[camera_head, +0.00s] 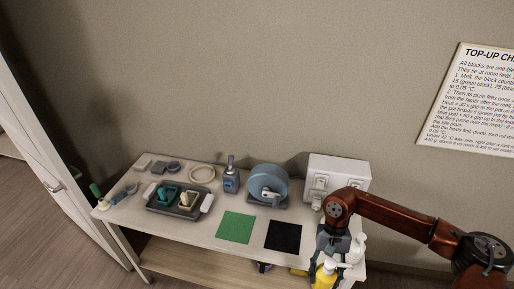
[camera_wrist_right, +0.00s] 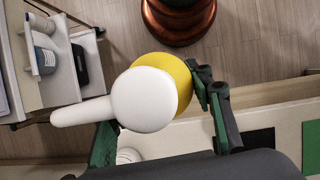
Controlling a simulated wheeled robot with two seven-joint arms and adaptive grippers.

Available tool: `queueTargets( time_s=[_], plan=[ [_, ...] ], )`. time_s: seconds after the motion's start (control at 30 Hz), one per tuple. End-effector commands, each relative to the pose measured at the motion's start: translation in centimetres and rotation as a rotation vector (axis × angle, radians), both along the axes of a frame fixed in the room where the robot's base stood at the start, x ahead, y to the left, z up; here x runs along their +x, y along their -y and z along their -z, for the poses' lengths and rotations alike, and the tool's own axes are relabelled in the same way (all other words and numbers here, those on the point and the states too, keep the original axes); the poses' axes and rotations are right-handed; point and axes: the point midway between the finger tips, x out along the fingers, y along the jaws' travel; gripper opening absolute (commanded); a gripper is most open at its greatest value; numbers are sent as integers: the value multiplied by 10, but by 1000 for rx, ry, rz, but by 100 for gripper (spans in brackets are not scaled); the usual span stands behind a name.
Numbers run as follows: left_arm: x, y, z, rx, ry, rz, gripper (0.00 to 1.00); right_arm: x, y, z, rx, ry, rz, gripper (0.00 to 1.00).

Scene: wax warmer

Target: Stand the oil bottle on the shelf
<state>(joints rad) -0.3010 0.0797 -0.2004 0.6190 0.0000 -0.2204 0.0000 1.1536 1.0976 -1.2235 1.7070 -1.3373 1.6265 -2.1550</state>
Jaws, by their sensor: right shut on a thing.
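My right gripper (camera_head: 330,244) is at the right front corner of the table, shut on a yellow bottle (camera_head: 325,278) with a white pump top. In the right wrist view the white pump top (camera_wrist_right: 145,99) faces the camera, its spout pointing left, and hides most of the yellow body (camera_wrist_right: 168,67) between the dark green fingers. The bottle's base is hidden. The table's lower shelf (camera_head: 205,264) is bare wood at the left front. My left gripper is not in view. A grey-blue bottle (camera_head: 231,181) stands upright at the back of the tabletop.
The table holds a tray with pots (camera_head: 178,208), a round blue device (camera_head: 268,184), a green mat (camera_head: 236,227), a black mat (camera_head: 284,237) and a white box (camera_head: 340,170). A white bottle (camera_head: 357,247) stands close beside my right gripper.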

Motion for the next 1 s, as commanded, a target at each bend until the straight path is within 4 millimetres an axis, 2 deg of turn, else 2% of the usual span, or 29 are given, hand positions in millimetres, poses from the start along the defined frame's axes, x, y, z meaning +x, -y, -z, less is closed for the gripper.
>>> queueTargets(
  time_s=[0.1, 0.23, 0.77, 1.0],
  plan=[
    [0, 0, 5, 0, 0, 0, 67, 7, -5, -6, 0, 2, -105, 12],
    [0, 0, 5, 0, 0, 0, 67, 9, -6, -9, 0, 2, -157, 12],
    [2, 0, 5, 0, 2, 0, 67, 9, -7, -10, 2, 1, -162, 12],
    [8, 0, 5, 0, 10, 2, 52, 8, -6, -10, 2, 1, -158, 12]
  ],
)
